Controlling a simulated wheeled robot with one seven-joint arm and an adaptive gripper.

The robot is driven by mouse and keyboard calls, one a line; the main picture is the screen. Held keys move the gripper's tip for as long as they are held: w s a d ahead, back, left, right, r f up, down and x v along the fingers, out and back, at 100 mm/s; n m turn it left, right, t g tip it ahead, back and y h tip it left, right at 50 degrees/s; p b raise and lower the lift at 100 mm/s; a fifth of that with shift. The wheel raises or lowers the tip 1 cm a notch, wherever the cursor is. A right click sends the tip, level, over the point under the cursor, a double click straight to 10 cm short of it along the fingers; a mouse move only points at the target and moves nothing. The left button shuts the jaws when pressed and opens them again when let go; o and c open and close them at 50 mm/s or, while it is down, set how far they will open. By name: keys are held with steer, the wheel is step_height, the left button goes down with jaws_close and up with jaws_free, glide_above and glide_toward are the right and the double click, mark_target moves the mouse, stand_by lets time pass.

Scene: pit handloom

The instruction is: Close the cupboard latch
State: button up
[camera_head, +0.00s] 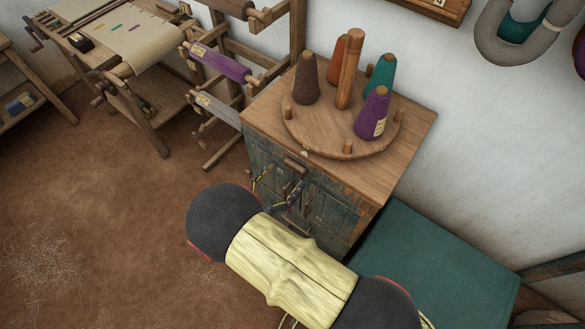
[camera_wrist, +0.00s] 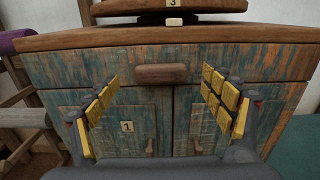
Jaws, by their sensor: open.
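The cupboard (camera_head: 340,222) has worn blue-green doors under a brown wooden top. In the wrist view its left door (camera_wrist: 130,112), tagged 1, and right door (camera_wrist: 190,115) meet near the middle and look shut. A horizontal wooden bar (camera_wrist: 161,74) sits centrally above the door seam; it also shows in the head view (camera_head: 295,165). I cannot tell whether this bar is the latch or a pull. Two small upright knobs (camera_wrist: 149,147) (camera_wrist: 197,147) flank the seam. My gripper (camera_head: 279,188) is open and empty in front of the cupboard, its yellow-padded fingers (camera_wrist: 160,78) apart on either side of the bar.
A round wooden stand (camera_head: 325,140) with several yarn cones is on the cupboard top. A loom frame with rollers (camera_head: 218,66) stands to the left. A green box-like surface (camera_head: 435,260) is close on the right.

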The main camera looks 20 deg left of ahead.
mark_target(293, 168)
steer(key=shift+b+x, duration=0.35)
steer(key=shift+x, duration=1.75)
steer(key=c, duration=1.2)
steer(key=shift+o, duration=0.2)
